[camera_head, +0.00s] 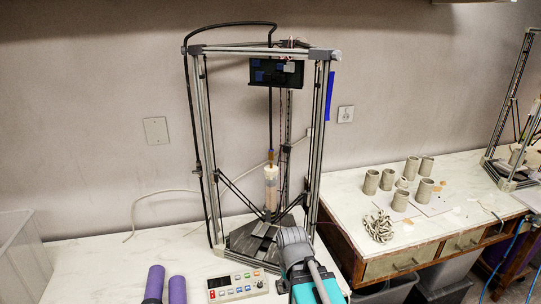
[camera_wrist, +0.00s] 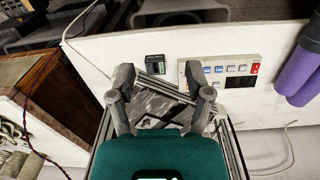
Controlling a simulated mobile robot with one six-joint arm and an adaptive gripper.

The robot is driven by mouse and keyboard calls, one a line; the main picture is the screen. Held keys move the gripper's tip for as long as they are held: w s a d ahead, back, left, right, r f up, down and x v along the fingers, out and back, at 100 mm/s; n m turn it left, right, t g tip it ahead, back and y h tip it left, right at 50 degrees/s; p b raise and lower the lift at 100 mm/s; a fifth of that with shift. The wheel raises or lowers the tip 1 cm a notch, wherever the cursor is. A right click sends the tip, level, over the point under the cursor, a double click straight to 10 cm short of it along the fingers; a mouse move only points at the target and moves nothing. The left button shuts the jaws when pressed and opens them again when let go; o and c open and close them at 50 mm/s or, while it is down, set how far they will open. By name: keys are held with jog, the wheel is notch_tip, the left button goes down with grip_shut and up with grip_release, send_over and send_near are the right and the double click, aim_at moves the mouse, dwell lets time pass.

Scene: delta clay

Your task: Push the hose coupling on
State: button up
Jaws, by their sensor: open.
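The delta clay printer (camera_head: 203,140) stands upright on the white table. Inside its frame is a pale upright cylinder (camera_head: 271,188) with a small brass-coloured piece (camera_head: 270,157) at its top, which looks like the hose coupling; I cannot tell whether it is seated. A dark line runs up from it, and a black hose (camera_head: 187,90) arches over the frame's top left. My teal arm is in front of the printer's base in the head view, where the fingertips cannot be made out. In the wrist view my gripper (camera_wrist: 158,82) is open and empty, its fingers apart above the printer's base.
A control box (camera_head: 237,285) with buttons and two purple rolls (camera_head: 177,290) lie at the table's front. Several grey clay cups (camera_head: 399,201) and a coiled clay piece (camera_head: 378,227) stand on the right table. A clear bin (camera_head: 22,262) is at the left edge.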

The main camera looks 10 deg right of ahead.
jog(key=w+d+r+n+t+h+p, duration=0.25)
jog(key=w+r+n+h, duration=0.35)
jog(key=w, duration=0.4)
jog(key=n+t+h+p, duration=0.5)
jog(key=n+t, duration=0.6)
jog(key=n, duration=1.1)
send_near(271, 157)
jog(key=s+a+b, duration=0.2)
jog(key=a, duration=0.1)
jog(key=shift+w+d+r+h, duration=0.15)
jog(key=shift+d+r+h, duration=0.15)
jog(key=shift+r, duration=0.15)
jog(key=shift+w, duration=0.1)
jog(key=shift+x, duration=6.85)
grip_shut()
